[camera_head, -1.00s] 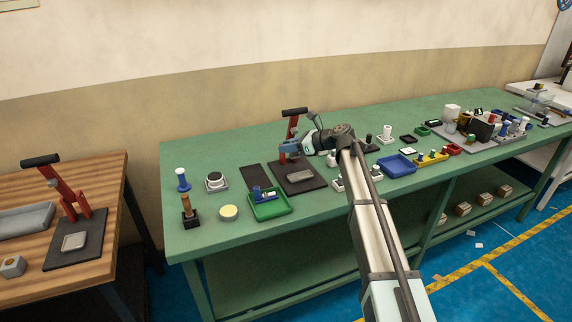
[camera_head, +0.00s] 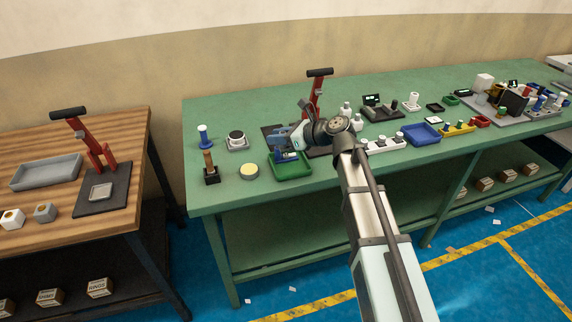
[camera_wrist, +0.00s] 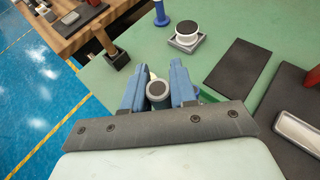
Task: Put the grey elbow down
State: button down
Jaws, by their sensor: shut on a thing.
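My gripper (camera_wrist: 158,90) has blue fingers shut on the grey elbow (camera_wrist: 158,91), whose round end with a dark opening faces the wrist camera. A pale piece shows just behind it, and I cannot tell what it is. In the head view, my gripper (camera_head: 284,142) is at or above the green tray (camera_head: 290,175) near the bench's front edge. The elbow cannot be made out in the head view. Blue pieces show around the tray's back, partly mixed with my fingers. Height above the tray is unclear.
Left of the tray are a yellow-topped disc (camera_head: 249,171), a brown post on a black base (camera_head: 211,170), a blue peg (camera_head: 204,136) and a round part on a pale base (camera_head: 237,140). A red-levered press (camera_head: 318,95) stands behind. A blue tray (camera_head: 421,134) lies right.

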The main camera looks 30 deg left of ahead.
jog(key=shift+f, duration=4.85)
jog(key=shift+f, duration=0.15)
jog(key=c, duration=1.2)
grip_release()
jog(key=shift+d+r, duration=0.2)
jog(key=shift+r, duration=0.05)
jog(key=v, duration=1.1)
jog(key=shift+d, duration=0.3)
jog(key=shift+w, duration=0.1)
